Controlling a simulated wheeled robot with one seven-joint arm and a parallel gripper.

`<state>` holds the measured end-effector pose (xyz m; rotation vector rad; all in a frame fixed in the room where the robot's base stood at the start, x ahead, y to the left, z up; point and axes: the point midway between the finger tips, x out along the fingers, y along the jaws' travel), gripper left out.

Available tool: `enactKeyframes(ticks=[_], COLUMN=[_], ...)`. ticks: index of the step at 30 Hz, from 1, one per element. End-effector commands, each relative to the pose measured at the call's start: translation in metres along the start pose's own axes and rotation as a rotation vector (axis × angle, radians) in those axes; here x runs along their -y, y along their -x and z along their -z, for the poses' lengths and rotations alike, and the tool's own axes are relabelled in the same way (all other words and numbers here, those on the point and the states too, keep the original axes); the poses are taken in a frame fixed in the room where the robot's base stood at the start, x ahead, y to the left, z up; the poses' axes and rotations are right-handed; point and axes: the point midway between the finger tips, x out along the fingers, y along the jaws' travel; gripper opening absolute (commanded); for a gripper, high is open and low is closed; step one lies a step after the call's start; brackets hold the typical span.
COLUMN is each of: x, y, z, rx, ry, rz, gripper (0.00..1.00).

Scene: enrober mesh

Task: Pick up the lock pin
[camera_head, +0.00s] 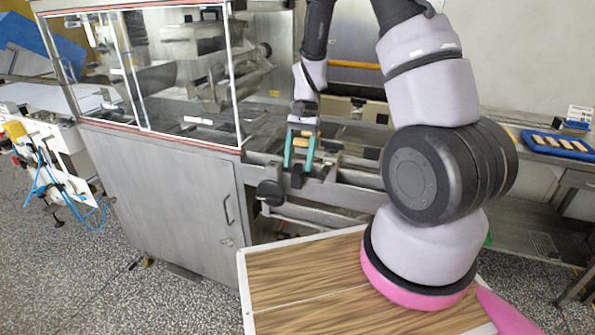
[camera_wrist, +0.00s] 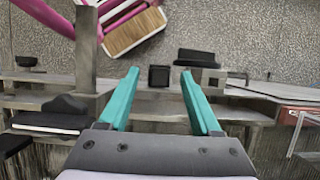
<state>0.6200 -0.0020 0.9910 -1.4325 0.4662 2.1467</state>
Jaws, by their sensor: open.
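My gripper (camera_head: 299,165) is open, its two teal fingers pointing down over the front rail of the machine. In the wrist view my gripper (camera_wrist: 159,73) has a gap between its fingertips. A small square black piece (camera_wrist: 159,77) lies in line with that gap. It appears to be the lock pin, though its shape does not make this certain. In the head view the black piece (camera_head: 297,178) is just below the fingertips. I cannot tell whether the fingers are beside it or still above it. Nothing is visibly gripped.
A larger black knob (camera_head: 270,192) sits on the rail just left of the black piece. The glazed machine cabinet (camera_head: 165,185) stands left of my gripper. Metal rails (camera_head: 345,197) run to the right. A blue tray (camera_head: 562,146) of bars lies far right.

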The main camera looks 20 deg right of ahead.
Motion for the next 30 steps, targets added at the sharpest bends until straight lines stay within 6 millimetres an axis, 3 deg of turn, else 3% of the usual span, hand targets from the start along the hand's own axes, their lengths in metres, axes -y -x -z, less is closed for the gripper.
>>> enactKeyframes(ticks=[8, 13, 23, 30], x=[0.000, 0.000, 0.000, 0.001], y=[-0.004, -0.003, -0.001, 0.034], z=[0.000, 0.000, -0.001, -0.014], rx=[-0.001, -0.001, -0.001, -0.005], ry=[0.000, 0.000, 0.000, 0.003], rz=[0.001, 0.001, 0.002, 0.005], gripper=[0.65, 0.00, 0.00, 0.00])
